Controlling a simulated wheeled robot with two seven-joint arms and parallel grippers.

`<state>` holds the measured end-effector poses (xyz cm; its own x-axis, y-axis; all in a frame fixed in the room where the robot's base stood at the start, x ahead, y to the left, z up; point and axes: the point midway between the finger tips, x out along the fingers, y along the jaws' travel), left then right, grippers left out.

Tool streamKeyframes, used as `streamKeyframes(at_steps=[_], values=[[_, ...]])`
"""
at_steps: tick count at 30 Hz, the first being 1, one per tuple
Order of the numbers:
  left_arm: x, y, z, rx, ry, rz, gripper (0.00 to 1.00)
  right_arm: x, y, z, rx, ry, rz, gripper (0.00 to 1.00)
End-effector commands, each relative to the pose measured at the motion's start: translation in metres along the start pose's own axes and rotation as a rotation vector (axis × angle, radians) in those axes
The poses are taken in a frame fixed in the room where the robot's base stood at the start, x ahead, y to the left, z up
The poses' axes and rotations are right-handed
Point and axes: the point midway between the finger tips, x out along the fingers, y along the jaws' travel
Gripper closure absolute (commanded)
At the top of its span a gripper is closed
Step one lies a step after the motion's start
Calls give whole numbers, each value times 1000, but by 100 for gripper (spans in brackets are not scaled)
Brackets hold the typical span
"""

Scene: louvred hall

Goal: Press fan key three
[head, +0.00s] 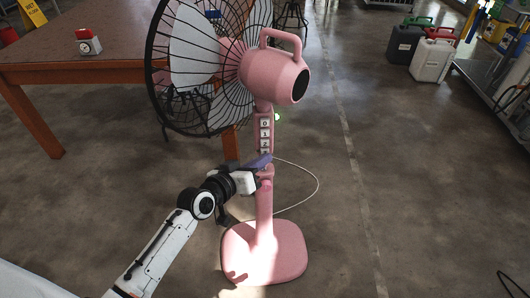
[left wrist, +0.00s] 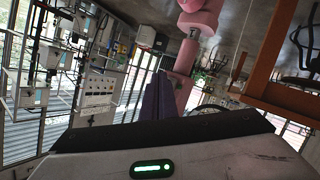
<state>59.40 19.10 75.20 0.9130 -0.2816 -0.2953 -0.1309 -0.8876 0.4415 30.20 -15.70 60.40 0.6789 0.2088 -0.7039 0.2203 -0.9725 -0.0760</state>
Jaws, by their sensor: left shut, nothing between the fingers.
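A pink pedestal fan (head: 278,78) stands upright on the floor, its black wire cage turned to the left. A column of small white keys (head: 264,133) sits on its stem; the upper ones seem to read 0, 1 and 2. The bottom of the column, where key three would be, is hidden by or blurred against my gripper. My left gripper (head: 262,162) is shut and empty, its purple fingers at the stem just below the visible keys. I cannot tell whether they touch. In the left wrist view the fingers (left wrist: 158,97) point toward the pink stem (left wrist: 184,58).
A wooden table (head: 100,72) stands at left behind the fan, with a small red and white device (head: 88,42) on it. A thin pale cable (head: 317,181) loops on the floor right of the fan. Canisters (head: 432,60) stand far right. Floor between is clear.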

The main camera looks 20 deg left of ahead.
Motion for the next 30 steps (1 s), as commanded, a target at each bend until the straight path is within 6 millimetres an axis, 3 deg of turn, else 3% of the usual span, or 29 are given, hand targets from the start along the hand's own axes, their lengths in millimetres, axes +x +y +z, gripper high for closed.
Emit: streamKeyframes(at_steps=[19, 30], values=[[-12, 9, 7, 0, -1, 0, 100, -9, -1, -8, 0, -1, 0, 66], [-37, 28, 25, -1, -2, 0, 100, -25, -2, -24, 0, -1, 0, 66]])
